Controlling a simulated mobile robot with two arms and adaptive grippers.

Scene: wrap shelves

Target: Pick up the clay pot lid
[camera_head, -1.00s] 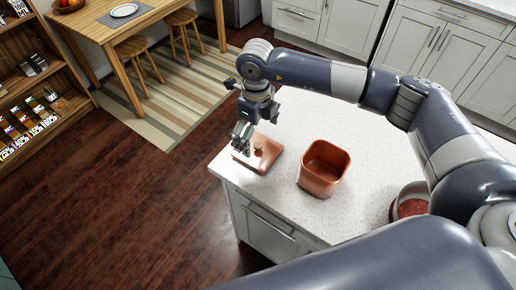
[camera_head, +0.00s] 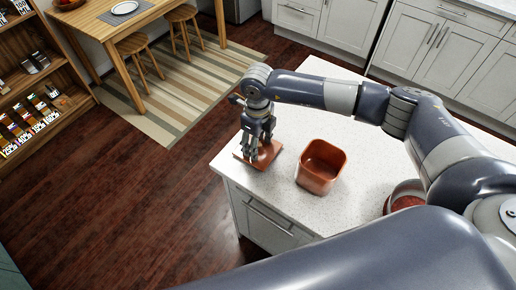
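The clay pot lid (camera_head: 270,153) is a flat square of reddish-brown clay lying on the white counter near its left corner. My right gripper (camera_head: 252,152), on the arm that comes in from the right, points down over the lid. Its fingertips are at or just above the lid's middle and hide the knob. I cannot tell whether the fingers touch or close on the knob. The open clay pot (camera_head: 322,166) stands upright to the right of the lid, apart from it. My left gripper is not in view.
The white counter (camera_head: 309,110) is clear behind the pot. A round red-brown container (camera_head: 405,196) stands at the right, partly hidden by my arm. The counter's left edge is close to the lid. A wooden table (camera_head: 130,22) and stools stand further off.

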